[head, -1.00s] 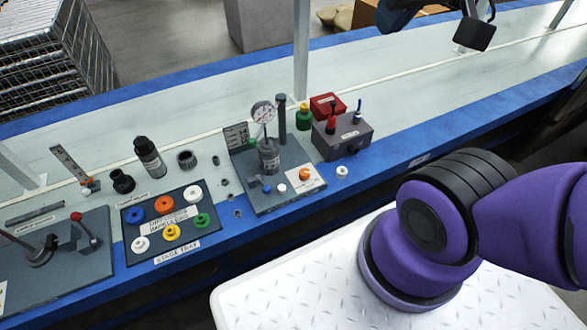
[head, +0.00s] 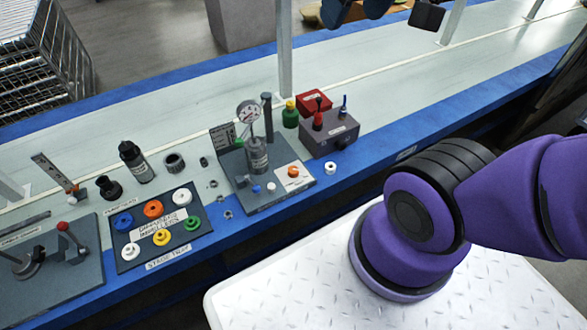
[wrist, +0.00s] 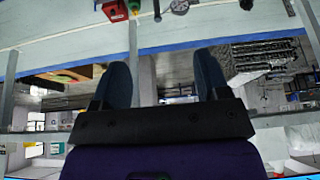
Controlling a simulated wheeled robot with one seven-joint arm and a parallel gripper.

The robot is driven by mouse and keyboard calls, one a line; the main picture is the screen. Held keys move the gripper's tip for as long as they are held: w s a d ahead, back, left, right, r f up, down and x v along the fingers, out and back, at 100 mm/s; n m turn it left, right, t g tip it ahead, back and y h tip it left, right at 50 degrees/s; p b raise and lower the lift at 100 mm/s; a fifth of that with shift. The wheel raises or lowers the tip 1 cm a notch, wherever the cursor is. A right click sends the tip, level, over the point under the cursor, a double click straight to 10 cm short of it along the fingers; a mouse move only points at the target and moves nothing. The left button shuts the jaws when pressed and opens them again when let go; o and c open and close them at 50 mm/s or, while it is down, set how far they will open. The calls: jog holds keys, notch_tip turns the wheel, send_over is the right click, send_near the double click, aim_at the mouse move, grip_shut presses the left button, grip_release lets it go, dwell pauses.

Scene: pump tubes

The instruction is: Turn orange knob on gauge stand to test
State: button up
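The gauge stand (head: 240,198) is a dark plate near the bench's front edge. It carries a grey cylinder (head: 257,155) with a round white gauge (head: 248,113) above it and a dark upright post. The orange knob (head: 292,172) sits on a white label at the plate's right side. Small blue and white knobs are beside it. My gripper (head: 355,12) is at the top of the head view, partly cut off, high and well away from the stand. In the wrist view my gripper (wrist: 162,70) has its two dark fingers wide apart with nothing between them.
A dark tray (head: 120,262) with several coloured knobs, one of them orange, lies left of the stand. A grey box (head: 328,138) with red and blue tops, a green bottle (head: 290,114) and a red box (head: 314,101) stand to its right. An upright post (head: 285,50) rises behind.

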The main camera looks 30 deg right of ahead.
jog(key=w+f+g, duration=0.1)
jog(key=w+f, duration=0.7)
jog(key=w, duration=0.5)
jog(key=n+g, duration=0.2)
jog(key=g, duration=0.2)
send_over(293, 169)
notch_tip(293, 169, down, 44)
notch_tip(293, 169, down, 10)
jog(key=shift+s, duration=0.1)
jog(key=c, duration=0.9)
